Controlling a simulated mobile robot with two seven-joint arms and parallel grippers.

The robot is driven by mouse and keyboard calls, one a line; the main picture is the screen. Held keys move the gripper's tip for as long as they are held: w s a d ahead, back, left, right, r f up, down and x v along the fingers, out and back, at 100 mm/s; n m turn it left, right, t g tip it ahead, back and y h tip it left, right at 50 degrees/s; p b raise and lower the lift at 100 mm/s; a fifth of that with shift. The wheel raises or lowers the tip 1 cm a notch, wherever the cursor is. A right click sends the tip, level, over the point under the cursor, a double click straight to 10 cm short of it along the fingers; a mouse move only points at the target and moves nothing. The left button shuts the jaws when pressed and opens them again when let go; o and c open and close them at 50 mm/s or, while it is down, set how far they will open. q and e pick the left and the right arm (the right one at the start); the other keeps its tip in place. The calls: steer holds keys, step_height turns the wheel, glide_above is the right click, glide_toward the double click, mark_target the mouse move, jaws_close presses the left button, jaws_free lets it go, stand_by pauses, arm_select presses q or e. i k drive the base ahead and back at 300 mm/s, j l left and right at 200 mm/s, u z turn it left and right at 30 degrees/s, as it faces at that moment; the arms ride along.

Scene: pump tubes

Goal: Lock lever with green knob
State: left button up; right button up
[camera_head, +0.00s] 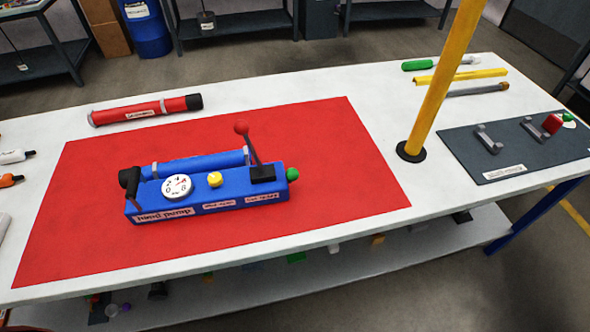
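A blue hand pump (210,193) sits on a red mat (330,160) on the white table. Its lever (253,149) rises from a black block at the right part of the pump and leans slightly left, with a red knob (241,127) on top. A green knob (293,174) sticks out of the pump's right end. A yellow knob (215,179) and a white round gauge (177,187) are on the pump's top. Neither gripper shows in the head view.
A yellow post (440,80) stands on the table right of the mat. A dark mat (520,155) with grey holders lies at the right. A red tube (145,110) lies behind the mat. Several tubes and rods, including a yellow rod (460,76), lie at the back right.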

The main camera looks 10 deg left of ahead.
mark_target(293, 175)
steer(key=k+l+u, duration=0.2)
steer(key=k, duration=0.35)
steer(key=k+l+u, duration=0.15)
steer(key=k, duration=0.4)
